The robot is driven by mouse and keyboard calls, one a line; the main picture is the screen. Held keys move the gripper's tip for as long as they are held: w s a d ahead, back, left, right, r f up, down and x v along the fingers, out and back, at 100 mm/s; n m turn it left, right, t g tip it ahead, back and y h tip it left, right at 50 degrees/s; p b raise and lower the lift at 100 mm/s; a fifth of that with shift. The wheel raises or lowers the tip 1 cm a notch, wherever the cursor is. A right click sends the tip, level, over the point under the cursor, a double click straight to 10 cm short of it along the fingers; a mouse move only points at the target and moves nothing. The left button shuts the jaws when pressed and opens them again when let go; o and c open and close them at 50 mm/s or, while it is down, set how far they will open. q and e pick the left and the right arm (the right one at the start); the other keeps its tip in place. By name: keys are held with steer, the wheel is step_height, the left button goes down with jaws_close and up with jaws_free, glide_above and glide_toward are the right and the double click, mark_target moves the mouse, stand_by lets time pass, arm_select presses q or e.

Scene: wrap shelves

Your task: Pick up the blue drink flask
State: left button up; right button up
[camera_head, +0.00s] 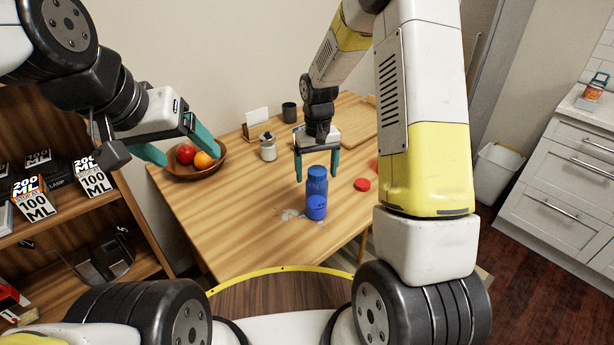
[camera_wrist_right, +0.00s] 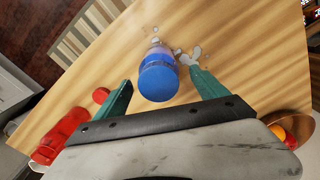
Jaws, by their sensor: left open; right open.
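The blue drink flask (camera_head: 316,194) stands upright on the wooden table, near its front edge in the head view. In the right wrist view the flask (camera_wrist_right: 158,76) shows from above, beyond and between the spread fingertips. My right gripper (camera_head: 317,165) is open and empty, above and behind the flask, its fingers pointing down. It also shows in the right wrist view (camera_wrist_right: 161,84). My left gripper (camera_head: 186,148) is open and empty at the left, in front of the fruit bowl in the head view.
The wooden table (camera_head: 240,225) holds a fruit bowl (camera_head: 217,161), a jar (camera_head: 268,148), a dark cup (camera_head: 289,113), a red lid (camera_head: 362,185) and a wooden tray (camera_head: 352,121). Pale fragments (camera_head: 291,214) lie beside the flask. A shelf with boxes (camera_head: 93,178) stands left.

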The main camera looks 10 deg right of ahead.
mark_target(317, 187)
step_height(317, 187, down, 6)
steer(key=shift+s+d+f, duration=0.1)
steer(key=shift+s+f, duration=0.05)
steer(key=c, duration=1.8)
